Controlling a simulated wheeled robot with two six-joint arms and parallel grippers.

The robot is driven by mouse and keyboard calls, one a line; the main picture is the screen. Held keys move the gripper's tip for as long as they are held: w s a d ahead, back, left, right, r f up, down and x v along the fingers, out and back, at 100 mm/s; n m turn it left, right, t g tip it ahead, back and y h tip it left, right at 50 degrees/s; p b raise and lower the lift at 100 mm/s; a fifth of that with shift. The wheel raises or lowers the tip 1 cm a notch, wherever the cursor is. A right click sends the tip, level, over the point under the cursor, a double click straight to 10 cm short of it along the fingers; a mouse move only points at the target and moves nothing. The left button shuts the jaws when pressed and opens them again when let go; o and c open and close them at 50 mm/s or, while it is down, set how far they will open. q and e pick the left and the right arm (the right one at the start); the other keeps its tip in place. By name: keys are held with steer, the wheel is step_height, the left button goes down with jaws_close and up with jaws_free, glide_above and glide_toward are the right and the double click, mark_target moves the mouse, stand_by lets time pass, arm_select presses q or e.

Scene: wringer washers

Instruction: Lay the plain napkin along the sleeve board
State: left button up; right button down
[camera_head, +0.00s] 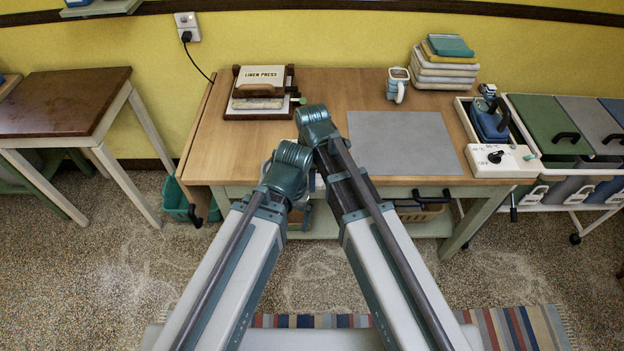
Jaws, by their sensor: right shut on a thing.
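I cannot make out the plain napkin or a sleeve board anywhere in the head view. My two arms reach up over the front edge of the wooden table (240,168). Their teal joints stand close together at that edge, the right one slightly farther over the tabletop. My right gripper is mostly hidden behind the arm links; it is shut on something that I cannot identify. My left gripper is hidden too. A stack of folded cloths (445,70), teal and yellow on top of paler ones, lies at the table's back right.
A linen press (258,78) stands at the back left, a mug (397,84) at the back. A grey mat (405,143) lies bare on the table. A blue iron (490,122) and a control box (503,161) are at the right, beside lidded bins (551,126). A brown side table (62,103) stands left.

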steer(key=shift+f, duration=0.45)
steer(key=shift+f+b, duration=0.55)
steer(key=shift+b, duration=0.2)
steer(key=c, duration=0.6)
jaws_free()
steer(key=shift+r, duration=0.15)
step_height(320, 180, up, 14)
steer(key=p, duration=1.4)
steer(key=shift+f, duration=0.2)
